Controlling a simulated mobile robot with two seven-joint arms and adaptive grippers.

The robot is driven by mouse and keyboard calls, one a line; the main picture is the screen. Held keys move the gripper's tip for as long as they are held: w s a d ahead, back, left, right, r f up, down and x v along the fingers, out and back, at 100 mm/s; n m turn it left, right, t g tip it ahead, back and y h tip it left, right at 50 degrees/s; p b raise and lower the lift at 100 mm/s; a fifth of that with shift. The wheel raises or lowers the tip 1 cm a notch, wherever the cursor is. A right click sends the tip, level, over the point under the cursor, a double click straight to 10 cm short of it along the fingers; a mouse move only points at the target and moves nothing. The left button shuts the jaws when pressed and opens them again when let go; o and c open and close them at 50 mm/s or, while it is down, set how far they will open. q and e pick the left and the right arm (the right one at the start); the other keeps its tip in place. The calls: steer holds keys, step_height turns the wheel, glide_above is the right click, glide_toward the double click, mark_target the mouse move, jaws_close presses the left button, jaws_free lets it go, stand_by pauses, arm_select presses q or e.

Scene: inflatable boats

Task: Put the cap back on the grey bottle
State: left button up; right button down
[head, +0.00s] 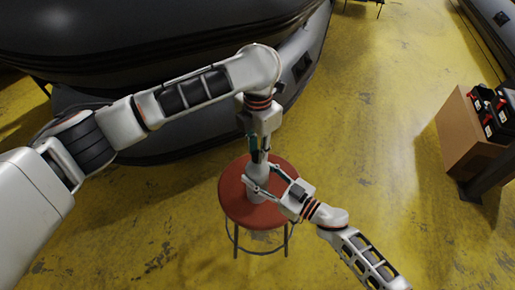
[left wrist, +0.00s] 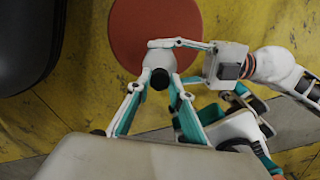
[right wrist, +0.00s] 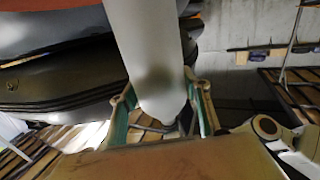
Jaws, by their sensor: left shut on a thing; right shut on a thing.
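The grey bottle (head: 258,187) stands upright at the red round stool (head: 232,204). My right gripper (head: 263,181) is shut on the bottle from the side. The bottle fills the middle of the right wrist view (right wrist: 148,50), between the fingers. My left gripper (head: 259,155) points down from above, directly over the bottle. In the left wrist view its fingers close on a dark round cap (left wrist: 160,79), with the pale bottle (left wrist: 158,60) right behind it. I cannot tell whether the cap touches the bottle's neck or sits a little above it.
A large dark inflatable boat (head: 170,30) lies behind the stool, close to my left arm. A cardboard box (head: 462,135) with black and red items stands at the right. The yellow floor (head: 385,130) between stool and box is clear.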

arm_select(q)
steer(key=m, duration=0.5)
steer(key=shift+m, duration=0.4)
steer(key=m, duration=0.4)
steer(key=shift+s, duration=0.1)
steer(key=o, duration=0.7)
steer(key=shift+r, duration=2.25)
steer(key=shift+c, duration=0.6)
